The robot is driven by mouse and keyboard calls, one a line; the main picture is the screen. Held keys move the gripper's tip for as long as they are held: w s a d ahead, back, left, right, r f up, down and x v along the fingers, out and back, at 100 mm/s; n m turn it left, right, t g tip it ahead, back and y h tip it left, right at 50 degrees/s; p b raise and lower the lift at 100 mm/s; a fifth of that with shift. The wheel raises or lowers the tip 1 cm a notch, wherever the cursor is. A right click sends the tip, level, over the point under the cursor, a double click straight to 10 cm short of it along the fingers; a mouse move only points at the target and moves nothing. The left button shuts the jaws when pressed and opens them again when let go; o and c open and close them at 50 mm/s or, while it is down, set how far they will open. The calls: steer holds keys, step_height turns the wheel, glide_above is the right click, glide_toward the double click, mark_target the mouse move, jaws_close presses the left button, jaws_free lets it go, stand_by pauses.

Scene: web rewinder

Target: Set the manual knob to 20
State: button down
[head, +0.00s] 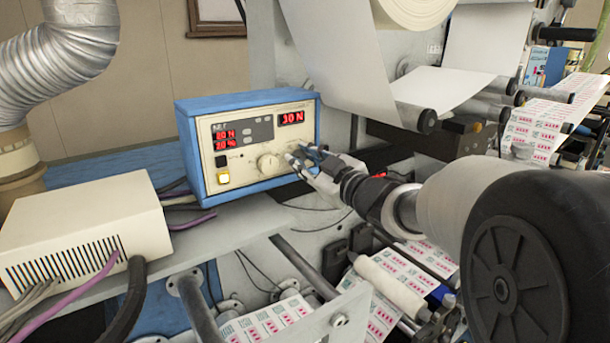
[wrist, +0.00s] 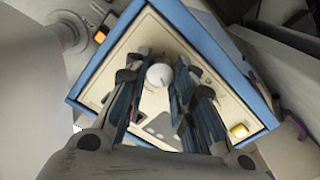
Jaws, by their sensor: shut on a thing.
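The blue control box (head: 250,98) has a cream front panel with red displays. The upper-right display (head: 291,118) seems to read 30 N, though its first digit is not sharp. A round pale knob (head: 268,163) on the lower panel is uncovered. My gripper (head: 304,157) is at the panel's lower right, shut on a knob there that its fingers mostly hide in the head view. In the wrist view a white round knob (wrist: 159,76) with a small dark mark shows between the fingers of my gripper (wrist: 160,88). The knob's scale is too small to read.
A yellow button (head: 222,177) is at the panel's lower left. A white vented box (head: 90,235) with cables stands at the left. A white web (head: 330,55) hangs above.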

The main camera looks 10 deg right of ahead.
steer(key=n+b, duration=0.4)
steer(key=n, duration=0.1)
stand_by(0.6)
steer(key=c, duration=1.3)
jaws_free()
steer(key=shift+c, duration=0.2)
steer(key=shift+s, duration=0.1)
steer(key=v, duration=1.2)
steer(key=shift+a, duration=0.1)
